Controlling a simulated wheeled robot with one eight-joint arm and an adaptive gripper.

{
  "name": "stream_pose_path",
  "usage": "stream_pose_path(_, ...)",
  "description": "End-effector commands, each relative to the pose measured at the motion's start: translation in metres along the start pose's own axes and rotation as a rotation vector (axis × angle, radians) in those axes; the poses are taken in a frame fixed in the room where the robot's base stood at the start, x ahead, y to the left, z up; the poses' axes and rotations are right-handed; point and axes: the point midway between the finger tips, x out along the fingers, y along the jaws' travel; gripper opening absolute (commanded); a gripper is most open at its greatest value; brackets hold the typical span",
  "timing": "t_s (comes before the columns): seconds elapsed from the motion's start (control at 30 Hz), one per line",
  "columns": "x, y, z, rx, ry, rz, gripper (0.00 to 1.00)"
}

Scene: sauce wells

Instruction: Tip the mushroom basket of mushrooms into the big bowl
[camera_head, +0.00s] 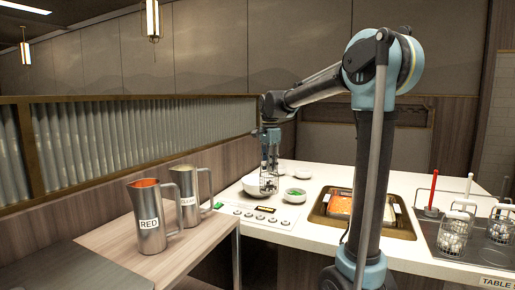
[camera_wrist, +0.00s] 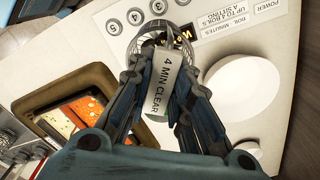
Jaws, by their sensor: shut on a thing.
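My gripper (camera_head: 270,136) is shut on the handle of a wire basket (camera_head: 268,183) and holds it at the far left part of the white counter. The basket hangs about upright, with dark and pale pieces inside that are too small to name. In the wrist view, my gripper (camera_wrist: 162,105) covers most of the basket, and a tag (camera_wrist: 160,82) between the fingers reads "4 MIN CLEAR". A large round white shape (camera_wrist: 243,88), likely the big bowl, lies right of the basket. In the head view, a white bowl (camera_head: 249,186) is partly hidden behind the basket.
A small bowl of green bits (camera_head: 295,194) and other white dishes (camera_head: 302,172) stand near the basket. A control panel (camera_head: 258,217) lies in front. Metal jugs (camera_head: 148,218) stand left.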

Motion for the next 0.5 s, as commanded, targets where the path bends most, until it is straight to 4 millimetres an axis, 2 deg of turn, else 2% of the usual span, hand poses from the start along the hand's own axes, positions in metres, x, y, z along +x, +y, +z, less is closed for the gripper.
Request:
stream_pose_path(0.13,-0.001,-0.004,-0.001,-0.001,0.000,0.000,0.00)
stream_pose_path(0.27,-0.006,-0.017,-0.006,-0.005,0.000,-0.001,0.00)
stream_pose_path(0.5,-0.021,-0.066,-0.022,-0.026,0.000,-0.002,0.00)
